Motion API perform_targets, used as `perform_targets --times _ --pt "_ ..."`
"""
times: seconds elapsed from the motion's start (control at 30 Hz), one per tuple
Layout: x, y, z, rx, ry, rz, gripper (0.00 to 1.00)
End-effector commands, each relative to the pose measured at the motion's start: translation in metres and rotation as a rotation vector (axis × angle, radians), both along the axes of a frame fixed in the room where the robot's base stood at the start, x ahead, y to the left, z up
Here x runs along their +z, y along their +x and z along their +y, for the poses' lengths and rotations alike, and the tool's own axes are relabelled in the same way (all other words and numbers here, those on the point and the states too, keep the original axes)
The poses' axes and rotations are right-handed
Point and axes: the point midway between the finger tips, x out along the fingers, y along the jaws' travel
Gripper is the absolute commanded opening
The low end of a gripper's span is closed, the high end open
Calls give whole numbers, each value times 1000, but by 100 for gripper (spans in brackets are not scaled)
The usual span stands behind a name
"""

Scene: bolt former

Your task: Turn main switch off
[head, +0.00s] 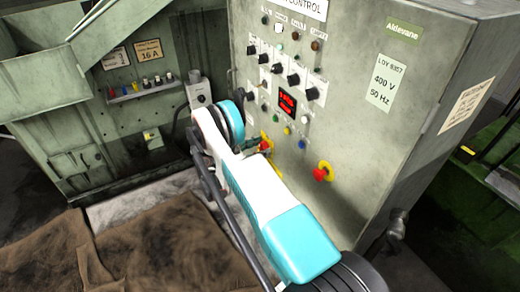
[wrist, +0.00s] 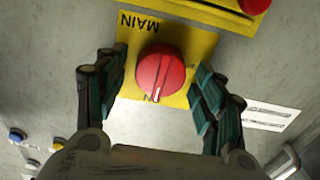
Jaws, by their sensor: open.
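The main switch is a red round knob (wrist: 160,72) on a yellow plate (wrist: 190,40) in the wrist view. The plate's word MAIN appears upside down. A pale line crosses the knob, running nearly up and down in the picture; part of the other lettering is hidden. My gripper (wrist: 158,68) is open, with one dark green-padded finger on each side of the knob. Gaps show between the fingers and the knob, so neither appears to touch it.
The grey-green control cabinet (head: 350,130) carries knobs, lamps and a red display (head: 287,102). A red mushroom button (head: 320,173) on yellow sits right of my arm. In the wrist view, another red button (wrist: 255,5) is at upper right and a blue button (wrist: 17,136) at left.

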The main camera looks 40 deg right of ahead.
Motion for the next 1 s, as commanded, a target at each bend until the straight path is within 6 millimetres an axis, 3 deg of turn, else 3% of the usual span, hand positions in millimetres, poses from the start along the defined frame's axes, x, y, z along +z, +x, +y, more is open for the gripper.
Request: perform_targets --times 0.27,0.43,0.47,1.0 --pt "0 0 -1 0 0 0 61" --pt "0 0 -1 0 0 0 22" --pt "0 0 -1 0 0 0 20" --pt "0 0 -1 0 28 116 20"
